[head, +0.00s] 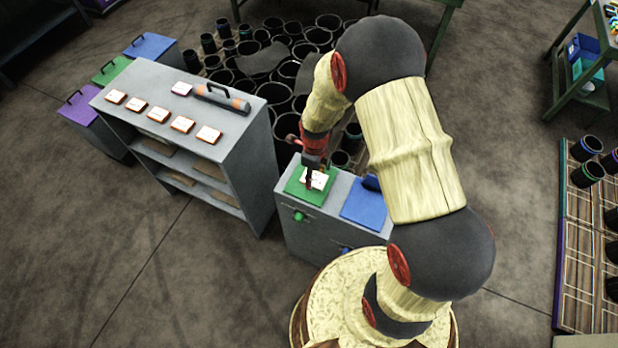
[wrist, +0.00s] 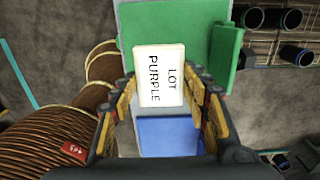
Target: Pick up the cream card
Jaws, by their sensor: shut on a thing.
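The cream card (wrist: 160,75) fills the middle of the wrist view, with the words "LOT" and "PURPLE" on it. My gripper (wrist: 162,92) is shut on it, with a finger at each side edge. In the head view the card (head: 314,180) shows over the green pad on the grey cabinet, with my gripper (head: 311,172) at it. I cannot tell whether the card still touches the green pad.
The grey cabinet (head: 290,232) has a green pad (head: 300,197) and a blue pad (head: 365,205) on top. A grey shelf unit (head: 235,128) to the left carries several cards and a dark tube (head: 222,98). Dark cylinders (head: 275,60) crowd the floor behind.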

